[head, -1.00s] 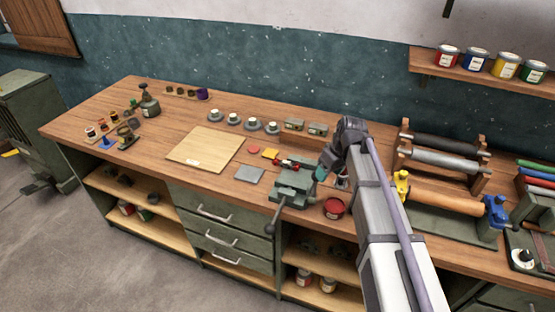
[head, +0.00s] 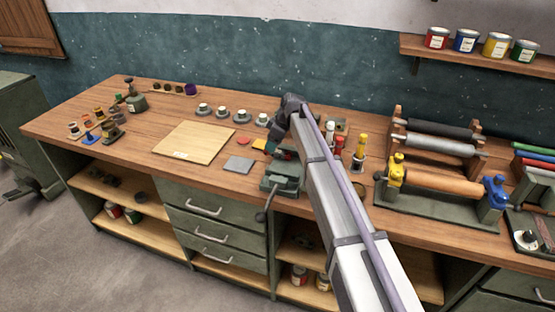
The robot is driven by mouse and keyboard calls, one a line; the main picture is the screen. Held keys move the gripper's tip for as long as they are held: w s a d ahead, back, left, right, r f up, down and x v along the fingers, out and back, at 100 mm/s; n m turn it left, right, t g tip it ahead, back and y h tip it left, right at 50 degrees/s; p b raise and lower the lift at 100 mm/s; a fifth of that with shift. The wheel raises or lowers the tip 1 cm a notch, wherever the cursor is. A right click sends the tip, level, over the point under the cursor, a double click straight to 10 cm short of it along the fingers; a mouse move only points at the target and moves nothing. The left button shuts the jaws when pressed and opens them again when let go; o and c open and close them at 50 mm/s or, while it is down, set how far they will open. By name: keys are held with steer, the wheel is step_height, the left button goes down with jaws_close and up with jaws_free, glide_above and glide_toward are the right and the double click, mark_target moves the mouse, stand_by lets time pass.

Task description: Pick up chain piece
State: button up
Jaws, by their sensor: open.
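I cannot make out a chain piece for certain in the head view; it may be too small or hidden behind my arm. My gripper (head: 277,133) is open at the end of my arm, above the bench just behind the green vise (head: 281,180). The arm covers part of the vise. The fingertips are small and dark, and I see nothing clearly held between them.
A pale wooden board (head: 193,143) lies left of the vise, with a grey plate (head: 238,165) beside it. Several small cups on round bases (head: 222,111) stand behind. A roller press (head: 440,182) stands at right.

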steer(key=b+x, duration=0.2)
steer(key=x, duration=0.2)
steer(key=shift+f+b, duration=0.2)
steer(key=shift+b, duration=0.15)
steer(key=shift+r, duration=0.25)
steer(key=shift+c, duration=0.2)
jaws_close()
steer(key=shift+r+p, duration=0.1)
steer(key=shift+p, duration=0.25)
